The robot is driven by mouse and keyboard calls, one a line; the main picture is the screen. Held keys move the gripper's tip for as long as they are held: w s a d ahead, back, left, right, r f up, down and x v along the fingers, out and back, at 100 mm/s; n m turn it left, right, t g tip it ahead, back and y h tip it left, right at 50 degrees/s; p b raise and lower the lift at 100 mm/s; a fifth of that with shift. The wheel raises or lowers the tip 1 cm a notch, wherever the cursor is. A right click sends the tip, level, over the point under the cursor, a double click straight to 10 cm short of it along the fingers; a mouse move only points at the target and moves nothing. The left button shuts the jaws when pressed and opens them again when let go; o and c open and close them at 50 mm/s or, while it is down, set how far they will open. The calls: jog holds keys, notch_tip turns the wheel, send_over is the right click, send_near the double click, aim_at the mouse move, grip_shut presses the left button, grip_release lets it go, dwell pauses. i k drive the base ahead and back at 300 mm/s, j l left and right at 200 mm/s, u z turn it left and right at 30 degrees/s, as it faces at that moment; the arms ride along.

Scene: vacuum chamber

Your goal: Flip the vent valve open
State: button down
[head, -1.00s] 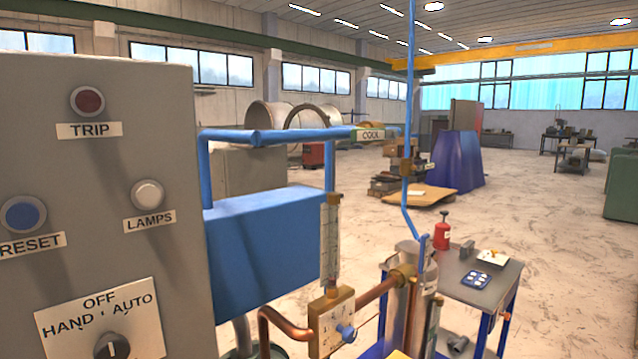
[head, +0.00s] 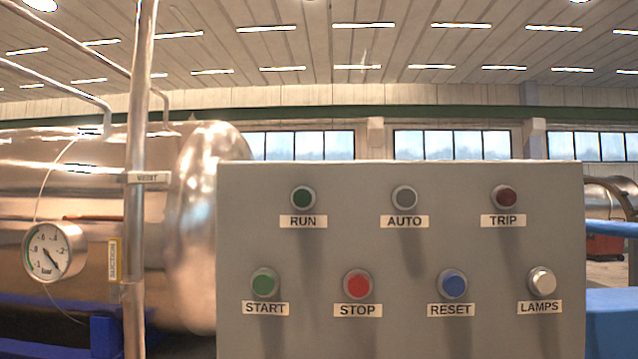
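The vent valve itself does not show in the head view. Lower on the same pipe is a yellow label (head: 115,260) reading SUCTION. Behind the pipe lies the large shiny vacuum chamber (head: 190,240), with a round pressure gauge (head: 53,250) in front of it. My gripper is not in view.
A grey control panel (head: 400,250) with several buttons and lamps fills the centre and right, close by. Blue equipment (head: 612,315) stands right of it. Thin pipes (head: 60,88) run above the chamber. A blue support (head: 105,335) is at lower left.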

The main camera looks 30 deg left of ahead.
aim_at(130, 177)
jog(key=u, duration=1.85)
